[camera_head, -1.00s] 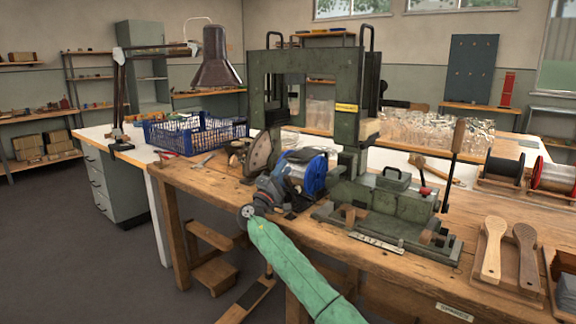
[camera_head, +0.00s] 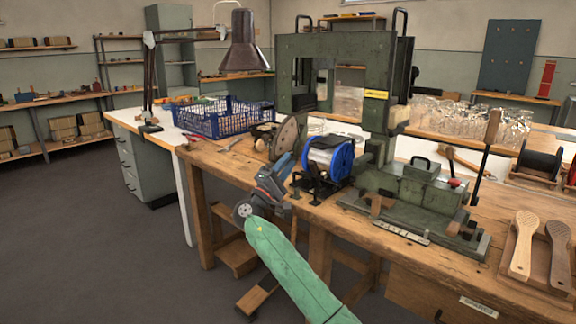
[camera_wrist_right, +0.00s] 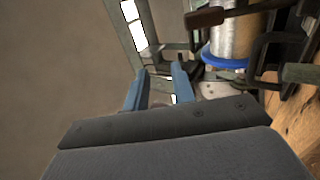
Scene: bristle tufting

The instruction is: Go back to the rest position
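My right arm in its green sleeve comes up from the bottom of the head view. The right gripper (camera_head: 284,166) is at the front edge of the wooden bench (camera_head: 400,240), left of the blue-rimmed spool (camera_head: 344,160) and apart from it in the picture. In the right wrist view its two blue fingers (camera_wrist_right: 159,82) stand apart with nothing seen between them. The spool (camera_wrist_right: 236,38) shows beyond them at the upper right. The left gripper is not in view.
The green tufting machine (camera_head: 420,188) stands on the bench right of the spool. A round disc (camera_head: 286,138) and a blue crate (camera_head: 222,124) stand behind the gripper. Wooden brush bodies (camera_head: 523,246) lie at the right. Open floor (camera_head: 110,250) is at the left.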

